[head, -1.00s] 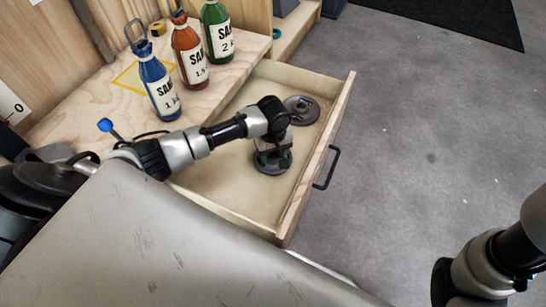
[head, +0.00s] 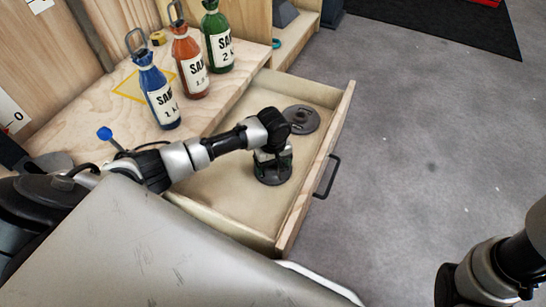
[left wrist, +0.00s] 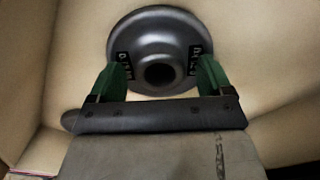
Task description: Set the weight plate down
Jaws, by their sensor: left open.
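My left gripper (left wrist: 158,75) is open there, with one green finger at each side of the plate's near part. Whether the fingers touch the plate I cannot tell. My right gripper is out of view; only part of that arm shows at the lower right.
The drawer's front wall (head: 318,165) has a black handle (head: 328,178). Bare drawer floor lies left of the gripper.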

